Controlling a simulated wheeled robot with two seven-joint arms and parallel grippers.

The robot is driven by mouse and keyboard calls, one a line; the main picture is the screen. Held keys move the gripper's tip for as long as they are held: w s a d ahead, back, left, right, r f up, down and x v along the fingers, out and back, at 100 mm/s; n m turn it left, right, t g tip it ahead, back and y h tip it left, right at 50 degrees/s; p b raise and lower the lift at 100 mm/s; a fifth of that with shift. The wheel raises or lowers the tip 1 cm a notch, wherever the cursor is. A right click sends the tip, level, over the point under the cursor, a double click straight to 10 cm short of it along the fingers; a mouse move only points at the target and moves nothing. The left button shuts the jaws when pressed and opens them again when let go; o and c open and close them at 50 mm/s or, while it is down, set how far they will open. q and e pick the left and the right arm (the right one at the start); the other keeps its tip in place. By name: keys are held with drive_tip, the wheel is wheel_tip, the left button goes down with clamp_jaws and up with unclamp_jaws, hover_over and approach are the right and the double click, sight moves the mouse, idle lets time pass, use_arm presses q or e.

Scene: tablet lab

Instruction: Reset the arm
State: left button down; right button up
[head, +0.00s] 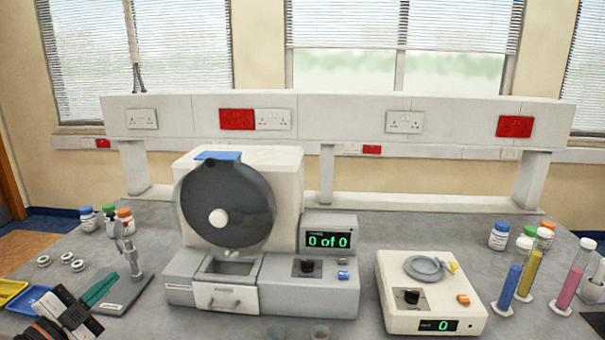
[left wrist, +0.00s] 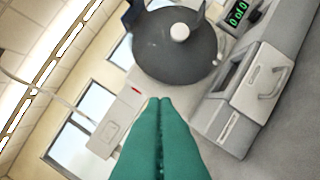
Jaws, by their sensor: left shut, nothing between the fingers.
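My left gripper (head: 108,280) shows at the lower left of the head view, above the left front part of the bench. Its green fingers are shut with nothing between them. In the left wrist view the green fingers (left wrist: 160,103) lie side by side, pointing toward the wall and the machine. My right gripper is in neither view.
A machine with a dark drum (head: 227,205) and small drawer (head: 226,298) stands mid-bench. A cream device (head: 432,290) is to its right. A stand (head: 131,260), blue tray (head: 28,299) and yellow tray (head: 8,290) are near my left gripper. Coloured cylinders (head: 530,270) stand at right.

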use_arm(q)
drive_tip(key=s+d+f+n+g+y, duration=0.3)
drive_tip(key=s+d+f+n+y, duration=0.15)
drive_tip(key=f, duration=0.45)
drive_tip(key=s+d+f+n+g+y, duration=0.3)
drive_tip(key=s+f+n, duration=0.3)
drive_tip(key=f, duration=0.4)
drive_tip(key=s+d+f+n+g, duration=0.1)
drive_tip(key=s+d+f+g, duration=0.15)
drive_tip(key=s, duration=0.45)
drive_tip(key=s+d+f+n+g, duration=0.1)
drive_tip(key=s+d+f+g, duration=0.1)
drive_tip(key=s+d+g, duration=0.3)
drive_tip(key=s+d+f+n+g, duration=0.1)
drive_tip(key=s+d+f+g, duration=0.15)
drive_tip(key=s, duration=0.55)
wheel_tip(320, 180, down, 27)
drive_tip(key=s, duration=0.1)
drive_tip(key=s+a+f, duration=0.1)
drive_tip(key=s+f, duration=0.6)
drive_tip(key=s, duration=0.1)
drive_tip(key=s+a+f+g, duration=0.1)
drive_tip(key=s+a+f, duration=0.1)
drive_tip(key=s+f, duration=0.6)
drive_tip(key=shift+a+h, duration=0.25)
drive_tip(key=shift+h, duration=0.1)
drive_tip(key=shift+s+r, duration=0.1)
